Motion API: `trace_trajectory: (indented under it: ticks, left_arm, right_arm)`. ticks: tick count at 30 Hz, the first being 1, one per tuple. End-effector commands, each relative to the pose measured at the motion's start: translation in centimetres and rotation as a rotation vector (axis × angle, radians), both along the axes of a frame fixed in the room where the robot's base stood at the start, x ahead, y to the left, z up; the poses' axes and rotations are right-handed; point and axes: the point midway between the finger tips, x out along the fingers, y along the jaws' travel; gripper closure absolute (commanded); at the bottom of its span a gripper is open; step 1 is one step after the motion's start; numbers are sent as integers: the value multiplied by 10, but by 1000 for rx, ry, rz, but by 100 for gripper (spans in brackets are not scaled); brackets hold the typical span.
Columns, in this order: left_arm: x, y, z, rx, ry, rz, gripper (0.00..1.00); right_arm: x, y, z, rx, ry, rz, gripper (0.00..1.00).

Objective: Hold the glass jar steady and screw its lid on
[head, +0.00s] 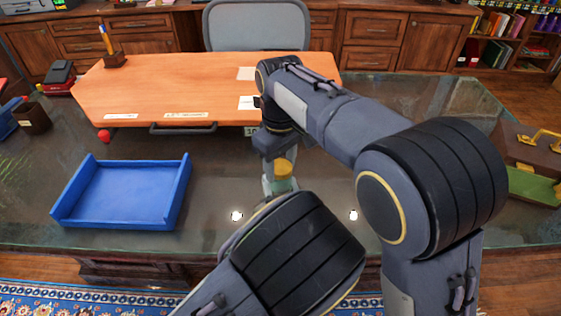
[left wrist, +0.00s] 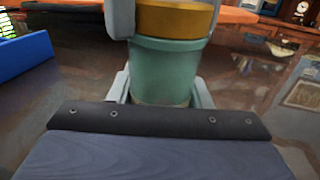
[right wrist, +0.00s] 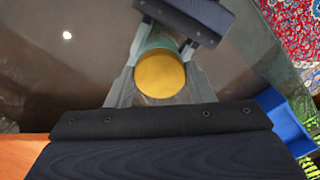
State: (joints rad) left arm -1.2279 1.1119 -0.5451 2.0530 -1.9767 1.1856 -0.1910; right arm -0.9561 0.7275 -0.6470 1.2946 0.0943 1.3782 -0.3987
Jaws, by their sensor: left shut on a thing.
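The teal glass jar (left wrist: 168,72) stands upright. It also shows in the head view (head: 280,187), with its lower part hidden by my arm. The round yellow lid (right wrist: 160,73) sits level over the jar's mouth in the left wrist view (left wrist: 172,18). I cannot tell how far it is threaded. My left gripper (left wrist: 165,92) is shut on the jar, one finger on each side. My right gripper (right wrist: 160,85) points down from above, its fingers on both sides of the lid. Whether they press on the lid is unclear.
A blue tray (head: 66,201) lies left on the dark desk (head: 215,180). An orange-brown desk pad (head: 190,75) is behind, with a red ball (head: 104,136) near its front left. A brown briefcase (head: 535,150) is at the far right. My arms cover the front middle.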

Motion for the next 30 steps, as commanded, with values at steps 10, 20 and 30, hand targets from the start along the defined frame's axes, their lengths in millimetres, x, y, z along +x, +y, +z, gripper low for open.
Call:
trace_trajectory:
  ticks: [10, 20, 30]
  left_arm:
    - [0, 0, 0, 0, 0, 0, 100]
    - [0, 0, 0, 0, 0, 0, 100]
    - [0, 0, 0, 0, 0, 0, 100]
  right_arm:
    - [0, 0, 0, 0, 0, -114, 80]
    - [0, 0, 0, 1, 0, -883, 80]
    - [0, 0, -1, 1, 0, -1054, 42]
